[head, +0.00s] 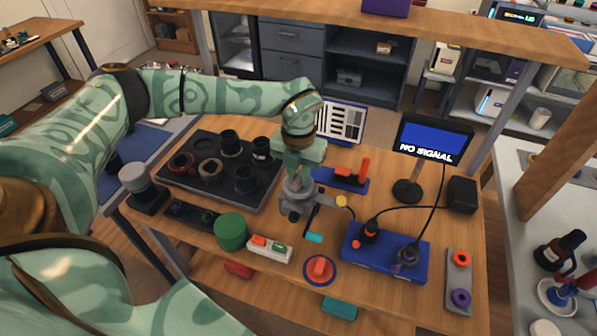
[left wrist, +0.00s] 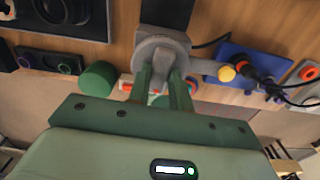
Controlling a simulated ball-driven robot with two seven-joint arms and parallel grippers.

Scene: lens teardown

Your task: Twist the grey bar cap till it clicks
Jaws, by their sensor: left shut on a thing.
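The grey bar cap (head: 293,207) is a round grey piece on the wooden workbench, near the middle of the head view. In the left wrist view the grey round top (left wrist: 150,48) sits just beyond my fingers. My left gripper (head: 298,178) comes down on it from above, and its two green fingers (left wrist: 162,78) are shut on the cap's bar. The bar itself is mostly hidden between the fingers. A grey arm with a yellow knob (head: 341,201) sticks out to the right of the cap. My right gripper is not in view.
A dark tray (head: 215,190) with several black lens rings lies left of the cap. A green cylinder (head: 231,232) and a red-and-white block stand in front. A blue box (head: 385,268) with cables and a NO SIGNAL screen (head: 432,140) are at right.

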